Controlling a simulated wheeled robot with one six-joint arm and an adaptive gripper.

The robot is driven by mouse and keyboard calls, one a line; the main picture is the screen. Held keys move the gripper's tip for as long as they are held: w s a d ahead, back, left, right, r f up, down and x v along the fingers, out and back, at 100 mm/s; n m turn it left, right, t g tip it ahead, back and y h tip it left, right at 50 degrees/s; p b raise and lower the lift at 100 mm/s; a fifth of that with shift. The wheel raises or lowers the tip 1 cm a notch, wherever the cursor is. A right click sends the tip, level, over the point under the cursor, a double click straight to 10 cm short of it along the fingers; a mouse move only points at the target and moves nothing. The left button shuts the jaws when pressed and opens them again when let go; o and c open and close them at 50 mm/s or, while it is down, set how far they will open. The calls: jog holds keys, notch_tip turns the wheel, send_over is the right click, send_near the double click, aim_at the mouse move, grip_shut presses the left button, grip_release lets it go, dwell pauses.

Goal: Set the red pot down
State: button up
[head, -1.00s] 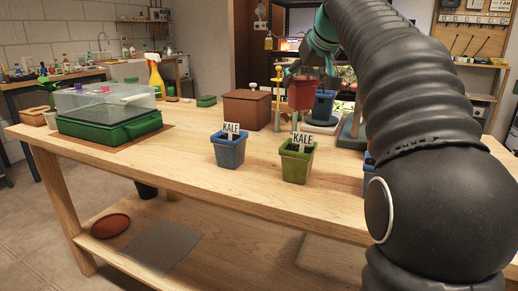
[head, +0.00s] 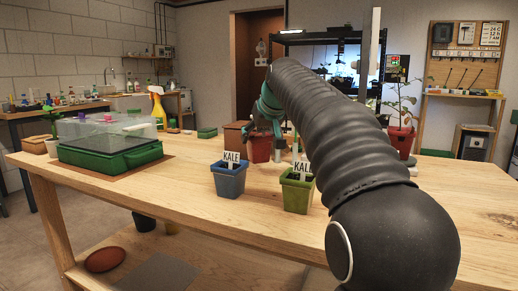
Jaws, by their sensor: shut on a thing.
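The red pot (head: 258,149) is in the head view, behind and between the blue pot and the green pot. My gripper (head: 264,131) is above it, shut on its upper part, and partly hidden by my arm. The pot looks upright. I cannot tell whether its base touches the table (head: 190,179).
A blue pot (head: 229,182) and a green pot (head: 296,194), both with KALE labels, stand in front. A brown box (head: 236,134) is just behind. A green tray with a clear lid (head: 110,150) is at left. A red-potted plant (head: 401,138) is at right.

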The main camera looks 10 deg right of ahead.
aim_at(259, 147)
jog(key=shift+f+b, duration=0.35)
jog(key=shift+f, duration=1.1)
jog(key=shift+f, duration=0.15)
jog(key=o, duration=1.2)
jog(key=shift+r, duration=0.25)
jog(key=p+v, duration=0.1)
jog(key=v, duration=1.1)
jog(key=shift+s+f, duration=0.1)
jog(key=shift+f, duration=0.1)
